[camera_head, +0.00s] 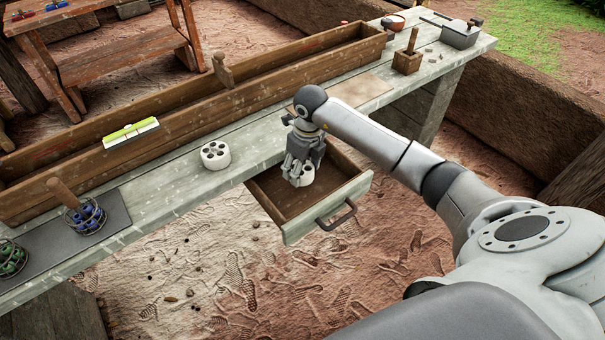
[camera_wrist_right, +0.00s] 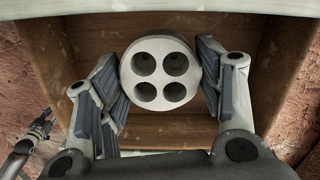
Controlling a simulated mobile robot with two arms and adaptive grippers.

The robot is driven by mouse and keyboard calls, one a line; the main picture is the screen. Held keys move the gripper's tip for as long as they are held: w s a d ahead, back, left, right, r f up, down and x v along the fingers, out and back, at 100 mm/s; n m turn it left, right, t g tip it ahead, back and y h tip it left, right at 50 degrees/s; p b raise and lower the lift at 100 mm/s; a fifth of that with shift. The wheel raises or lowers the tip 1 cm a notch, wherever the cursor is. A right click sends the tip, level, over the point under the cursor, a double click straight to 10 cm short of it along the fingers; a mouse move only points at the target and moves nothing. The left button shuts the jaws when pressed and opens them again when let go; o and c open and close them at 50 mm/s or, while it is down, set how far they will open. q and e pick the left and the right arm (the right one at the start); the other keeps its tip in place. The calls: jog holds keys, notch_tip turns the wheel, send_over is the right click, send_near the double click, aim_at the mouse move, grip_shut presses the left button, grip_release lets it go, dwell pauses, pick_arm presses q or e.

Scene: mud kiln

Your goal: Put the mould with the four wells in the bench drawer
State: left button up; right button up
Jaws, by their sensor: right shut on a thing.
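The white round mould with the four wells (camera_wrist_right: 160,78) is between the fingers of my right gripper (camera_wrist_right: 158,92), wells facing the wrist camera. In the head view the gripper (camera_head: 300,170) points down and the mould (camera_head: 307,177) shows partly behind its fingers. The gripper is shut on the mould. Both are over the inside of the open bench drawer (camera_head: 325,211); I cannot tell whether the mould touches its floor. The drawer's wooden inside (camera_wrist_right: 98,42) surrounds the mould in the wrist view.
A second white mould with several wells (camera_head: 215,154) stands on the bench (camera_head: 180,185) left of the drawer. A long wooden trough (camera_head: 185,125) runs behind it. A green-and-white tool (camera_head: 131,133) lies at the trough. The drawer handle (camera_head: 338,216) sticks out in front.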

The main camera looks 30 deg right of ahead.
aim_at(303, 176)
jog(key=shift+d+f, duration=0.15)
jog(key=shift+f, duration=0.1)
notch_tip(303, 176, down, 3)
jog(key=shift+w+p, duration=0.1)
jog(key=shift+p, duration=0.2)
jog(key=shift+f, duration=0.1)
jog(key=shift+f, duration=0.15)
jog(key=o, duration=1.2)
jog(key=shift+c, duration=0.2)
